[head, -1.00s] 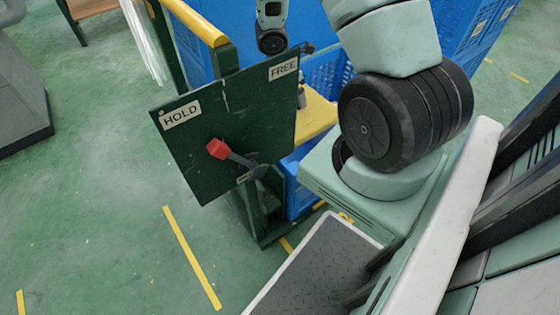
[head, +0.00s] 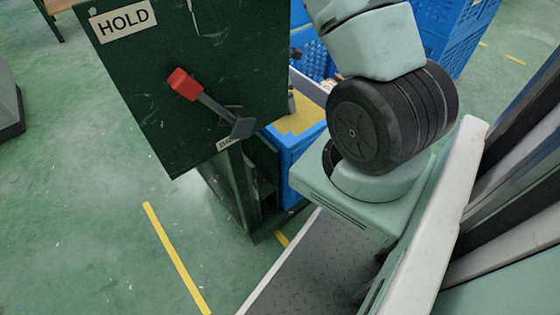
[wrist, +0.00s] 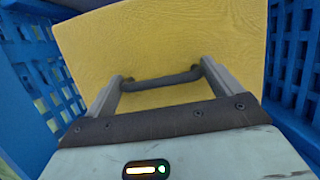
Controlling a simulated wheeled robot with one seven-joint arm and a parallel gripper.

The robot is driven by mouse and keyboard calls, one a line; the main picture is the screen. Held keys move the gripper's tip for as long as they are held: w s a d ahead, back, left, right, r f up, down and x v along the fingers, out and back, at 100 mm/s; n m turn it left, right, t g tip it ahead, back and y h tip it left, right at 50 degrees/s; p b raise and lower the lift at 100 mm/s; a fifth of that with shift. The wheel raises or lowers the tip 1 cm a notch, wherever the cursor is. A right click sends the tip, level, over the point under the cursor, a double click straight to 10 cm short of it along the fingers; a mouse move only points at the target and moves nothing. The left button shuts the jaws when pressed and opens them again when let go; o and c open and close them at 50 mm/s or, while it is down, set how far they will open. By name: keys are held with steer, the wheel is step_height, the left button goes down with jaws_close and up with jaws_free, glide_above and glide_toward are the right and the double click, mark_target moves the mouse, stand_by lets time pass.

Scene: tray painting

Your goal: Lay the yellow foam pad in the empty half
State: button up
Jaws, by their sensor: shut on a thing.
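The yellow foam pad (wrist: 160,40) fills the middle of the wrist view, between blue lattice walls on both sides. A dark bar-like handle (wrist: 163,82) lies across its near part. My gripper (wrist: 166,78) has a finger at each end of this handle and is shut on it. A yellow surface, apparently the pad, also shows in the head view (head: 303,117) above a blue crate (head: 290,150), partly behind the green panel. The empty half cannot be made out. My gripper is hidden in the head view.
A dark green panel (head: 215,95) stands in front of the crate. Its red-tipped lever (head: 185,84) points up and left towards the HOLD label (head: 122,20). Another blue crate (head: 450,35) stands behind. Green floor with a yellow line (head: 175,255) is open at left.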

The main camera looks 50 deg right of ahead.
mark_target(268, 113)
step_height(268, 113, down, 18)
steer(key=b, duration=1.3)
steer(key=shift+f+b, duration=0.1)
steer(key=shift+b, duration=0.3)
steer(key=shift+f, duration=0.15)
steer(key=o, duration=1.1)
steer(key=p+v, duration=0.8)
steer(key=v, duration=0.4)
